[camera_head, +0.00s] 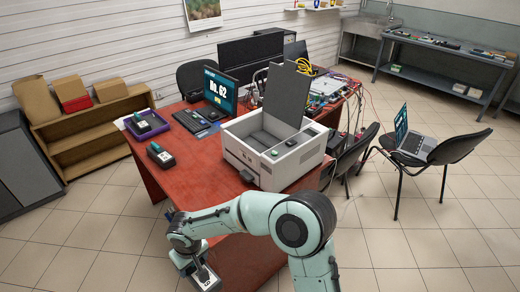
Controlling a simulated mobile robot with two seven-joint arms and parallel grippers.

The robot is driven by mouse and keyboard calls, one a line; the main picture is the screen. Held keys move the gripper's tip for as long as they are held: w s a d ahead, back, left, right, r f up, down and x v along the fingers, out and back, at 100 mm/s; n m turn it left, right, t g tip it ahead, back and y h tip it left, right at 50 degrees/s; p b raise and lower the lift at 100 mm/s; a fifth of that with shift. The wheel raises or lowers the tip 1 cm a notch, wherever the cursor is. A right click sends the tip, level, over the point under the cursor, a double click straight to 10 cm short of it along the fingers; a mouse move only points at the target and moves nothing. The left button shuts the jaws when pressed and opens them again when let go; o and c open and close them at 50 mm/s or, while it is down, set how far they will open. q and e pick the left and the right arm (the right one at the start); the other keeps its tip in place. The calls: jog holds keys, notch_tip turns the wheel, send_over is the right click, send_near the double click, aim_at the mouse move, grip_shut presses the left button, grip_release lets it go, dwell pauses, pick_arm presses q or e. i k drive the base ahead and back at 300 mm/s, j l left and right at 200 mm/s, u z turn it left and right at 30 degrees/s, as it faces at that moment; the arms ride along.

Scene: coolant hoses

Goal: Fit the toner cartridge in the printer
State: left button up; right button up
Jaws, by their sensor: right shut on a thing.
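The printer (272,148) is a white box on the red table, with its grey lid (287,92) raised and its top bay open. A dark toner cartridge (160,155) with a pale label and a green patch lies on the table, left of the printer. A similar cartridge (145,124) lies in a purple tray. My right gripper (199,271) is low at the bottom of the view, in front of the table. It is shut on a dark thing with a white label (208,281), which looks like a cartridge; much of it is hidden. My left gripper is out of view.
The purple tray (152,134) is at the table's left edge. Behind the printer stand a monitor (220,90), a keyboard and cluttered electronics. Chairs stand to the right.

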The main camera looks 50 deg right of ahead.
aim_at(260, 151)
jog(key=k+l+u, duration=0.15)
jog(key=l, duration=0.25)
jog(key=l+u, duration=0.15)
jog(key=l, duration=0.3)
jog(key=k+l+u, duration=0.15)
jog(key=l, duration=0.25)
jog(key=k+l+u, duration=0.15)
jog(key=l, duration=0.25)
jog(key=l+u, duration=0.4)
jog(key=l, duration=0.4)
jog(key=k, duration=0.1)
